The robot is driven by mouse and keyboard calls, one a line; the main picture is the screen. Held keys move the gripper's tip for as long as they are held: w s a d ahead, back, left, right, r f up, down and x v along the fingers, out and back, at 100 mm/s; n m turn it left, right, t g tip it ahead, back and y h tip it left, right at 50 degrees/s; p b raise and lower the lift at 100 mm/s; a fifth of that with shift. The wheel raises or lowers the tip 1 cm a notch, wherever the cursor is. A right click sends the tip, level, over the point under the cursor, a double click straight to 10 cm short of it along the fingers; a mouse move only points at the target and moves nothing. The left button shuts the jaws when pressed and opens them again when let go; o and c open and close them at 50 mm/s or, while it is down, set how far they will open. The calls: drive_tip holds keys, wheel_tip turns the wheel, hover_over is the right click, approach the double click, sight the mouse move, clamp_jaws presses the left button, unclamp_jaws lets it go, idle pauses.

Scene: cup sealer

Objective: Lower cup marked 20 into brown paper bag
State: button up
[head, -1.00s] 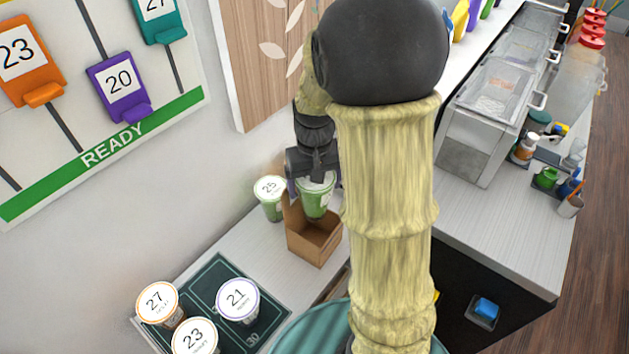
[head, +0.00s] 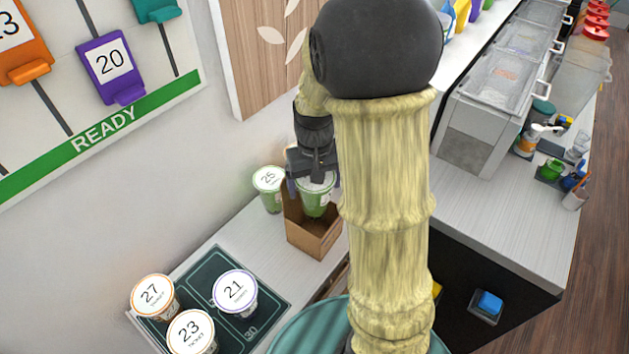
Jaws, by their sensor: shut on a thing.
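My gripper (head: 313,172) points down and is shut on a green-filled cup with a pale lid (head: 316,201). The gripper covers most of the lid, so its number cannot be read. The brown paper bag (head: 313,239) is an open box shape on the white counter. The cup is upright at the bag's back part, its lower end behind or within the bag's walls; I cannot tell whether it touches the bottom. A purple tag marked 20 (head: 110,66) hangs on the wall board.
A cup marked 25 (head: 268,188) stands just left of the bag. Cups marked 27 (head: 154,292), 21 (head: 236,290) and 23 (head: 191,331) stand on a dark green tray (head: 215,262) at the front left. Bare counter lies between tray and bag.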

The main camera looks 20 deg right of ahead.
sight(315, 212)
drive_tip(key=shift+f+b, duration=1.25)
drive_tip(key=shift+f, duration=0.6)
drive_tip(key=shift+s+f+b, duration=0.25)
drive_tip(key=shift+f+b, duration=0.1)
drive_tip(key=shift+f, duration=0.15)
drive_tip(key=shift+s+f+b, duration=0.2)
drive_tip(key=shift+f+b, duration=0.15)
drive_tip(key=shift+f, duration=0.1)
drive_tip(key=shift+w+f, duration=0.45)
drive_tip(key=shift+w, duration=0.1)
drive_tip(key=shift+s+f+b, duration=0.2)
drive_tip(key=shift+b, duration=0.3)
drive_tip(key=shift+w+f, duration=0.1)
drive_tip(key=shift+w, duration=0.05)
drive_tip(key=shift+f+b, duration=1.55)
drive_tip(key=shift+f, duration=0.55)
idle(0.4)
